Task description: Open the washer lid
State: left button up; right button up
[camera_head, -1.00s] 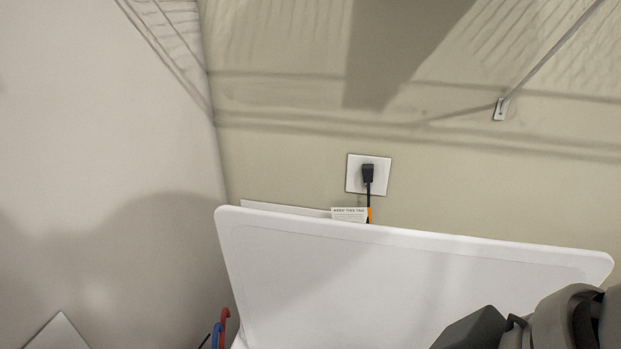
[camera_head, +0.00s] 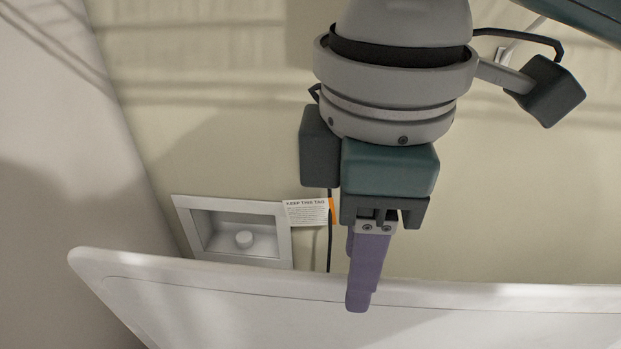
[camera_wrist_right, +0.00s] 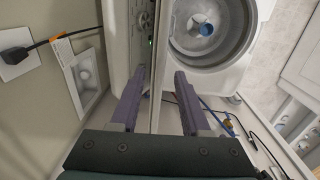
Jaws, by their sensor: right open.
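The white washer lid (camera_head: 230,310) stands raised, its top edge running across the bottom of the head view. In the right wrist view the lid (camera_wrist_right: 163,50) shows nearly edge-on as a thin upright strip, with the open washer drum (camera_wrist_right: 205,30) to its right. My right gripper (camera_head: 360,300) points down at the lid's top edge, its purple fingers overlapping the edge in the head view. In the wrist view the fingers (camera_wrist_right: 157,88) are apart, with the lid's edge between them; I cannot tell whether either touches it. My left gripper is out of view.
Behind the lid are a recessed wall box (camera_head: 243,240), a paper tag (camera_head: 307,212) and a black cord (camera_head: 329,240) by the wall. The wrist view shows the control panel (camera_wrist_right: 143,25) left of the lid and blue hoses (camera_wrist_right: 215,117) at lower right.

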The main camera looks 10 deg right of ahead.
notch_tip(320, 180, down, 7)
jog(key=p, duration=0.1)
jog(key=shift+f+p, duration=0.15)
jog(key=shift+p, duration=0.25)
jog(key=shift+w, duration=0.1)
grip_shut()
jog(key=shift+a, duration=0.1)
dwell(1.0)
